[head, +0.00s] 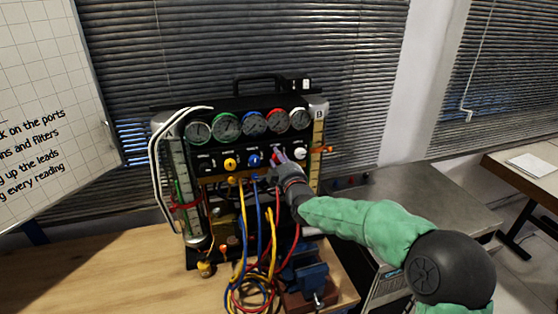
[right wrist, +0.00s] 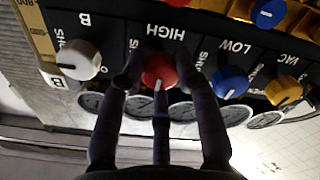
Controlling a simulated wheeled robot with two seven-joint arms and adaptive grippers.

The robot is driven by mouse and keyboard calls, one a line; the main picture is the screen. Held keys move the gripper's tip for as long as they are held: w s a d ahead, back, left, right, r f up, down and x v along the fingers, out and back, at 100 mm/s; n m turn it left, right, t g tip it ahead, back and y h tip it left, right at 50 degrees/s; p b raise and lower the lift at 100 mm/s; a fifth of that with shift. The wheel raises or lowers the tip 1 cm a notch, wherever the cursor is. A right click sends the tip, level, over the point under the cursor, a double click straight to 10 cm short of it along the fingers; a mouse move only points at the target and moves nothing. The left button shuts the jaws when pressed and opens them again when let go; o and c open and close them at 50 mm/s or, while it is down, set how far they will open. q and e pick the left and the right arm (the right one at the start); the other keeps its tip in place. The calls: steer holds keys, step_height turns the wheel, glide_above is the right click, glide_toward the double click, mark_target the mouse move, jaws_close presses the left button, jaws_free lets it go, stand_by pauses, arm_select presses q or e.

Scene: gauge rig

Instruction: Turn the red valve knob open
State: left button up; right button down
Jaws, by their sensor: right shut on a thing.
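The red valve knob (right wrist: 159,70) sits on the black panel under upside-down HIGH lettering in the right wrist view. Its white pointer line points toward the bottom of that picture. My right gripper (right wrist: 160,80) has its dark fingers around the knob, shut on it. In the head view my right gripper (head: 278,160) reaches the panel from the right and hides most of the red knob. The gauge rig (head: 207,163) stands upright on the wooden bench. My left gripper is in neither view.
A blue knob (right wrist: 229,82) and a yellow knob (right wrist: 284,91) are on one side of the red knob, a white knob (right wrist: 78,60) on the other. Coloured hoses (head: 243,235) hang below the panel. A blue vise (head: 305,272) stands at the bench's front right.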

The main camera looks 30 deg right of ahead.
steer(key=shift+f+n, duration=0.35)
steer(key=shift+n, duration=0.05)
steer(key=c, duration=0.9)
jaws_free()
steer(key=shift+r, duration=0.1)
steer(key=shift+r, duration=0.15)
steer(key=v, duration=1.2)
